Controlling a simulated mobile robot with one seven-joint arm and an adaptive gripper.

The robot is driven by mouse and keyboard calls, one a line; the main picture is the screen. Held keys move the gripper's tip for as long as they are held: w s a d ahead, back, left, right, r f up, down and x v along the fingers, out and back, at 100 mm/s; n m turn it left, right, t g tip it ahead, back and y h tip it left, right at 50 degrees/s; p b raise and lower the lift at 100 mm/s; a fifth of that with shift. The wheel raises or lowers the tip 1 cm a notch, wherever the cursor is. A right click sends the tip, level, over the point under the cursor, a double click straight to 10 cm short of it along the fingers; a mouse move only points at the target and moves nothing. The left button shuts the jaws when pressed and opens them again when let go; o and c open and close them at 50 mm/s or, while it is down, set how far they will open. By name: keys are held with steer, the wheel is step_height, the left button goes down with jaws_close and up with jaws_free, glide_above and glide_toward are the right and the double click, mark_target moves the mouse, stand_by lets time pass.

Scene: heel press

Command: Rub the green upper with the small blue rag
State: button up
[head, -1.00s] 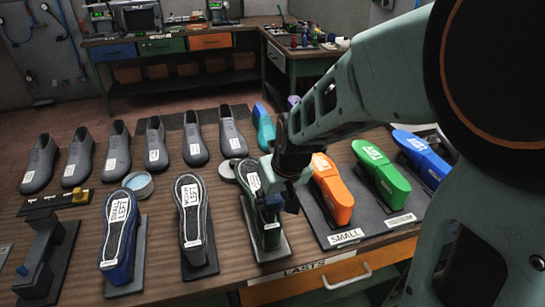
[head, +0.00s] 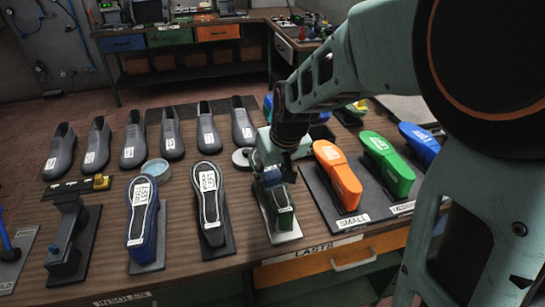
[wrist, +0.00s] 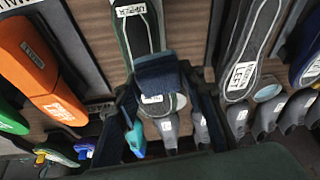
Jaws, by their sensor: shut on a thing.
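The green upper (head: 284,216) sits sole up on a stand at the bench's front edge, with a white label on it. In the wrist view the upper (wrist: 140,38) runs up from the middle, white-edged with a label. My gripper (head: 272,177) is over the upper in the head view and hides its far part. In the wrist view my gripper (wrist: 166,100) is shut on the small dark blue rag (wrist: 160,76), folded into a pad. The rag overlaps the upper there; I cannot tell whether they touch.
Beside the upper stand a black-soled last (head: 211,210) and a blue one (head: 142,222) on the left, and an orange last (head: 337,176) and a green last (head: 386,166) on the right. Grey shoes (head: 171,137) line the back. A round tin (head: 156,169) lies between.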

steer(key=shift+r+p, duration=0.9)
steer(key=shift+r, duration=0.8)
steer(key=shift+w+f, duration=0.1)
steer(key=shift+w, duration=0.05)
